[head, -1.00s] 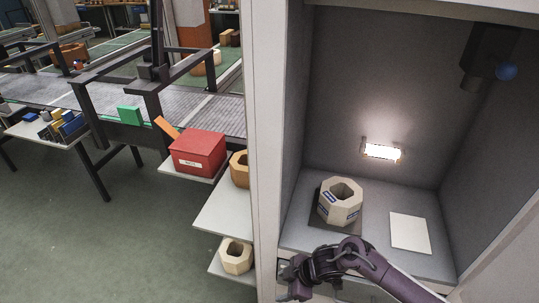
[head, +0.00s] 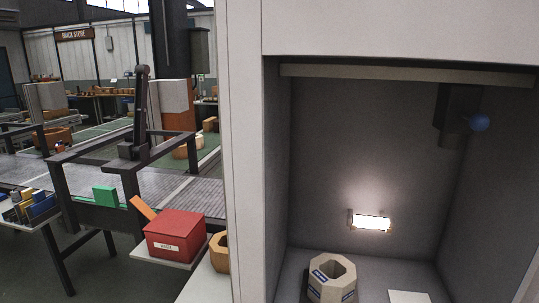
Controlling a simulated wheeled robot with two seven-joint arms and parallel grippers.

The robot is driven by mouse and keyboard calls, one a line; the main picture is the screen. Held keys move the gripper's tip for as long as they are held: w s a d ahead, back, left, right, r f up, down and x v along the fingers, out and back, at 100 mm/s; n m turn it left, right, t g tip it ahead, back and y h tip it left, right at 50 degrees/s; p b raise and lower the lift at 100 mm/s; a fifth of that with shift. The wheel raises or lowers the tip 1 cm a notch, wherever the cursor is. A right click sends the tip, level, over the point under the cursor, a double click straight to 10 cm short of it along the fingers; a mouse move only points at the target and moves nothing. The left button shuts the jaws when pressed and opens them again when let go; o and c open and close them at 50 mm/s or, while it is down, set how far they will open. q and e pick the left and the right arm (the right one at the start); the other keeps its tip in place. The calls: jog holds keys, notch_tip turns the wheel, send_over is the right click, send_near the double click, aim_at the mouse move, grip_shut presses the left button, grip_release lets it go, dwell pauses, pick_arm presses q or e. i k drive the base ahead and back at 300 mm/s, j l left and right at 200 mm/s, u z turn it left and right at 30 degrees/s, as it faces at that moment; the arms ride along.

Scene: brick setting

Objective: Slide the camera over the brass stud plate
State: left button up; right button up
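A dark box-shaped unit (head: 456,118), which looks like the camera, is high on the right of the booth's back wall. A round blue knob (head: 479,123) sticks out from it. I cannot make out a brass stud plate for certain; the shadow around the dark unit hides detail. Neither of my grippers is in the head view.
A lit lamp (head: 370,221) is on the booth's back wall. A pale octagonal hollow brick (head: 332,279) and a white sheet (head: 408,297) are on the booth floor. A red box (head: 175,238) stands left of the booth's side wall (head: 241,170). The booth's upper middle is clear.

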aim_at(457, 106)
jog(key=l+z, duration=0.1)
jog(key=z, duration=0.25)
jog(key=k+l+z, duration=0.1)
jog(key=z, duration=0.25)
jog(key=l+z, duration=0.1)
jog(key=z, duration=0.25)
